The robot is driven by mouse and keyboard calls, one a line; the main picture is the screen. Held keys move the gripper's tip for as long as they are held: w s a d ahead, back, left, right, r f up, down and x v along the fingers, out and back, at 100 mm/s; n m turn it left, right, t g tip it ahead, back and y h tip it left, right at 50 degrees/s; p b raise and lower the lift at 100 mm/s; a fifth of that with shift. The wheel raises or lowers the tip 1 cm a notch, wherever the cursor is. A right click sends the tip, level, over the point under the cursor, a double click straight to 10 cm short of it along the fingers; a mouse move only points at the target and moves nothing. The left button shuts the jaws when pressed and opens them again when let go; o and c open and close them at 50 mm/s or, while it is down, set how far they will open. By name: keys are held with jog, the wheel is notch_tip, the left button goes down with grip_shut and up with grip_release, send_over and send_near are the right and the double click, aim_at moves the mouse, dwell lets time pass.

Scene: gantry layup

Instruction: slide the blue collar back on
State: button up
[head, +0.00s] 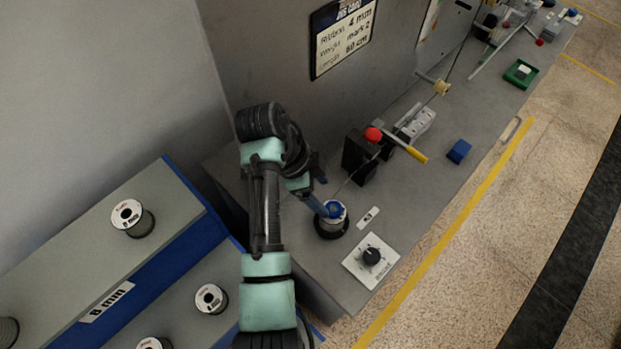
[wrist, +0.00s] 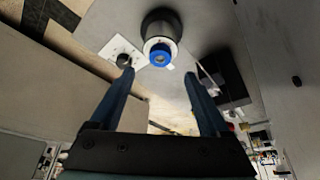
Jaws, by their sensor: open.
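The blue collar (wrist: 152,55) shows as a ring around a pale centre at the end of a wire spool (wrist: 158,27) in the wrist view. In the head view the collar (head: 336,209) is at the top of the spool (head: 332,226), which stands upright on a dark round base on the grey bench. My gripper (wrist: 159,76) is open and empty, its two fingers apart with the collar beyond and between their tips. In the head view my gripper (head: 317,204) is close beside the collar and partly covers it. I cannot tell how far down the collar sits.
A dial box (head: 371,259) and a small switch plate (head: 368,216) lie near the spool. A black unit with a red button (head: 373,135) stands behind it. A blue block (head: 459,151) lies farther along the bench. More spools (head: 131,217) stand on the left rack.

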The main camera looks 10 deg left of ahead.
jog(key=v, duration=0.6)
jog(key=shift+r, duration=0.15)
dwell(0.3)
jog(key=w+d+r+n+t+y, duration=0.2)
jog(key=w+r+n+t, duration=0.35)
jog(key=r, duration=0.45)
jog(key=w+d+r+n+t+y, duration=0.1)
jog(key=w+d+r+n+t, duration=0.25)
jog(key=r+n+t, duration=0.5)
jog(key=s+r+t, duration=0.4)
jog(key=s+r, duration=0.1)
jog(key=r, duration=0.7)
jog(key=s+r+n+t+y, duration=0.1)
jog(key=s+r+t, duration=0.3)
jog(key=r, duration=0.8)
jog(key=s+r+n+t+b, duration=0.1)
jog(key=s+r+t, duration=0.3)
jog(key=r, duration=0.9)
jog(key=s, duration=0.2)
jog(key=shift+s+t, duration=0.3)
jog(key=shift+t, duration=0.1)
